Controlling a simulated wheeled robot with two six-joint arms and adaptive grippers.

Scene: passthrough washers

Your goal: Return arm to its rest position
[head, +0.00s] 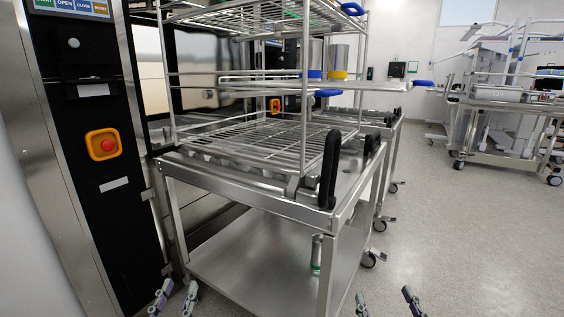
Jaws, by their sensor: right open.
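My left gripper (175,299) shows at the bottom edge of the head view, left of the middle. Its two fingertips are apart with nothing between them. My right gripper (387,302) shows at the bottom edge, right of the middle. Its fingertips are wide apart and empty, above the grey floor. Only the finger ends show; the rest of both arms is out of view. Both grippers appear in front of the steel cart (262,205), apart from each other.
A wire rack (265,140) stands on the cart, which has black handles (329,170). A washer panel with a red stop button (109,145) is at the left. A bottle (317,254) stands on the lower shelf. Open floor (470,240) lies to the right; another cart (505,105) stands behind.

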